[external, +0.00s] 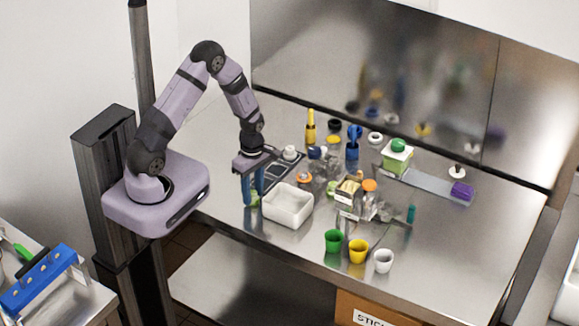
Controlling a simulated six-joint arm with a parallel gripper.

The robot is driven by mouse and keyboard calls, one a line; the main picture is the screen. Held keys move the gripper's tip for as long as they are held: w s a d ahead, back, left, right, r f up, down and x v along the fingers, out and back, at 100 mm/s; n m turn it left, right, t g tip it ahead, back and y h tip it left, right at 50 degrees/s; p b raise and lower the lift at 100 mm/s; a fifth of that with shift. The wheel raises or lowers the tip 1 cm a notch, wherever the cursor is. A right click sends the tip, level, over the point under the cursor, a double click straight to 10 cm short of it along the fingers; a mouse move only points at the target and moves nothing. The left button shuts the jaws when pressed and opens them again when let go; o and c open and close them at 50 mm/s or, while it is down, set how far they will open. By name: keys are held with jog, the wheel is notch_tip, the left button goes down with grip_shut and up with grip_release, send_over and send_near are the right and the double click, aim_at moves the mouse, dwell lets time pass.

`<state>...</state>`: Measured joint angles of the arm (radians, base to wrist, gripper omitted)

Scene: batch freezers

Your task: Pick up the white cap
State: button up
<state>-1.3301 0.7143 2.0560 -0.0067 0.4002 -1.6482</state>
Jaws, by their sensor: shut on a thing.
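My gripper (254,198) points down just left of the white bin, with its blue fingers close together. A small light green thing (255,200) shows at the fingertips, and the fingers are shut on it as far as I can see; its shape is mostly hidden. I cannot tell for sure which thing is the white cap. A small white round piece (290,153) sits at the dark tray, behind and right of my gripper. A white disc (457,170) stands at the right, and a white ring (375,137) lies near the back.
The white bin (287,207) stands right beside my gripper. A dark tray (281,168) lies behind it. Green (333,241), yellow (358,251) and white (383,261) cups stand near the front edge. Several small items clutter the middle. The right front of the steel table (455,240) is clear.

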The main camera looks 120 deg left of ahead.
aim_at(253, 192)
jog(key=shift+r, duration=0.1)
notch_tip(253, 192, up, 10)
jog(key=b, duration=0.2)
jog(key=w+d+r+m+p, duration=0.2)
jog(key=w+d+m+p, duration=0.15)
jog(key=w+p, duration=0.45)
jog(key=w+a+n, duration=0.2)
jog(key=a, duration=0.1)
jog(key=w+a+n, duration=0.1)
jog(key=w, duration=0.1)
jog(key=shift+a+f+n, duration=0.2)
jog(key=shift+f+n, duration=0.05)
jog(key=shift+f, duration=0.1)
jog(key=shift+f, duration=0.15)
jog(key=shift+f+b, duration=3.9)
jog(key=shift+f, duration=1.15)
jog(key=shift+r, duration=0.1)
